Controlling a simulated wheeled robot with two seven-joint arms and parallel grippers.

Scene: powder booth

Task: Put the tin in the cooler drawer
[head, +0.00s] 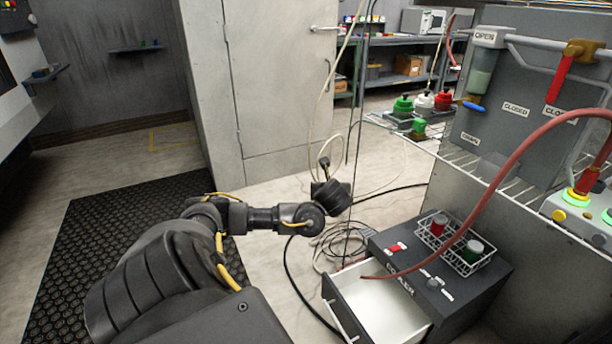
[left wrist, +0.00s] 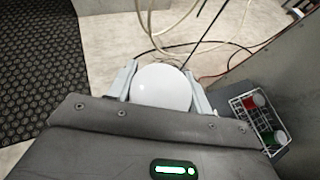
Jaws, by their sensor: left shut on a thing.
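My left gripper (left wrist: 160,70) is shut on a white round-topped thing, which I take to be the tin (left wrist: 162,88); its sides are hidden. In the head view my left arm reaches out left of the cooler, and neither the fingers nor the held tin can be made out. The dark cooler (head: 478,300) stands on the floor at the lower right. Its drawer (head: 385,308) is pulled open, white inside, and the visible part looks empty. The gripper is apart from the drawer, up and to its left. My right gripper is not in view.
A red hose (head: 500,170) arches down across the cooler to the drawer. Loose cables (head: 343,240) lie behind the drawer. A wire shelf (head: 400,126) holds several coloured containers.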

